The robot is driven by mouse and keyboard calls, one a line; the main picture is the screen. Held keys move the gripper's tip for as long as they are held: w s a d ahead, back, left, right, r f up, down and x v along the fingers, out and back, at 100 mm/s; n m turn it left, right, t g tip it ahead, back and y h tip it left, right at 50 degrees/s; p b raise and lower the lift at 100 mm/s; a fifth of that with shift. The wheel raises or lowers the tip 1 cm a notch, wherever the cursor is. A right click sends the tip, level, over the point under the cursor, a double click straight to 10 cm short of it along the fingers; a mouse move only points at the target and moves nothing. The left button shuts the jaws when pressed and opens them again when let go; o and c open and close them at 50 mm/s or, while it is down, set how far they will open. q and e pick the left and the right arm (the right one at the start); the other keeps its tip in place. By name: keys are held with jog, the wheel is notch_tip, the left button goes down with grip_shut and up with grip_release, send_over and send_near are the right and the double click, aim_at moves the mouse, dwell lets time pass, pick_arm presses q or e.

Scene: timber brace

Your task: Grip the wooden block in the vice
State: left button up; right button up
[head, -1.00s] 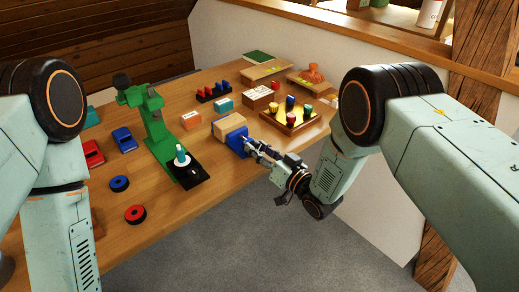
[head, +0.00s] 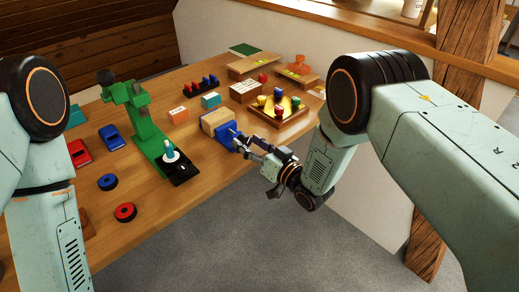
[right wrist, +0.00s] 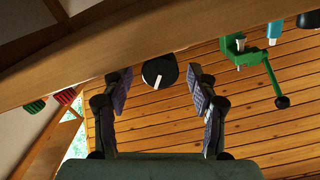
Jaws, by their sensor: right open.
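In the head view, the blue vice (head: 226,138) stands at the near right edge of the table. The pale wooden block (head: 214,120) sits at the vice's jaws; I cannot tell whether they press on it. My right gripper (head: 243,143) is open at the front of the vice, close to its handle end, and I cannot tell whether it touches. In the right wrist view, a dark round part with a pale wedge (right wrist: 160,71) shows between the spread fingers (right wrist: 160,82). My left gripper is out of view; only my left arm shows.
A green press (head: 146,125) stands left of the vice. An orange box (head: 178,115) and a teal box (head: 211,100) lie behind it. A tray with coloured pegs (head: 280,110) is at the back right. Open floor (head: 235,235) lies in front of the table.

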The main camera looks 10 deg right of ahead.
jog(key=v, duration=1.1)
jog(key=shift+s+d, duration=0.15)
jog(key=shift+s, duration=0.1)
